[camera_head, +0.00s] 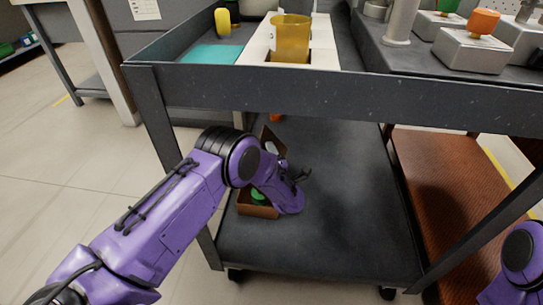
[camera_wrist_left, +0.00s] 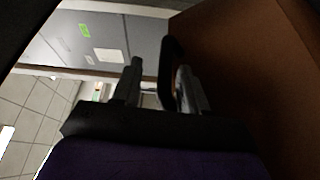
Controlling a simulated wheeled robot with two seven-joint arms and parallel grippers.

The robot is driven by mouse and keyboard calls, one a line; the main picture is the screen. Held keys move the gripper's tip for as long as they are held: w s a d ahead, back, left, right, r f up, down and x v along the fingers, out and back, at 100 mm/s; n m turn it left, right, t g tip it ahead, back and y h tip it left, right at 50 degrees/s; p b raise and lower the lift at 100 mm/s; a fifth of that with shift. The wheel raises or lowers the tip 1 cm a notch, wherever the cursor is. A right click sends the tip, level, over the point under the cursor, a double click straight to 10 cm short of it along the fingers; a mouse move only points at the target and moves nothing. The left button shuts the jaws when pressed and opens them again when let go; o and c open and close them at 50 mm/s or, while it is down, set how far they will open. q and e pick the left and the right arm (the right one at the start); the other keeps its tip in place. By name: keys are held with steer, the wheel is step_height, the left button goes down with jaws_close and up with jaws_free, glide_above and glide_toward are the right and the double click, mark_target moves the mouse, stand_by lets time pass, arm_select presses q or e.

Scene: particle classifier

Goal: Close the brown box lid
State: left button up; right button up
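The brown box (camera_head: 258,211) sits on the dark lower shelf of the cart, with a green item (camera_head: 257,198) inside. Its lid (camera_head: 270,139) stands raised at the far side, partly hidden by my left arm. My left gripper (camera_head: 301,175) is over the right side of the box. In the left wrist view its two fingers (camera_wrist_left: 158,85) are apart with nothing clearly held between them. A large brown panel (camera_wrist_left: 250,70), which looks like part of the box, fills the right of that view close to the fingers. Whether they touch it cannot be told. My right gripper is out of view.
The cart's upper shelf edge (camera_head: 330,88) runs above my left forearm. On top are an amber cup (camera_head: 291,40), a yellow item (camera_head: 222,22) and a teal mat (camera_head: 211,54). The lower shelf (camera_head: 335,215) is clear right of the box. Cart legs stand at both sides.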

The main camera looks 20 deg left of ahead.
arm_select(q)
steer(key=shift+s+d+f, duration=0.1)
steer(key=shift+d, duration=0.1)
steer(key=p+v, duration=0.3)
steer(key=v, duration=0.7)
steer(key=shift+s, duration=0.2)
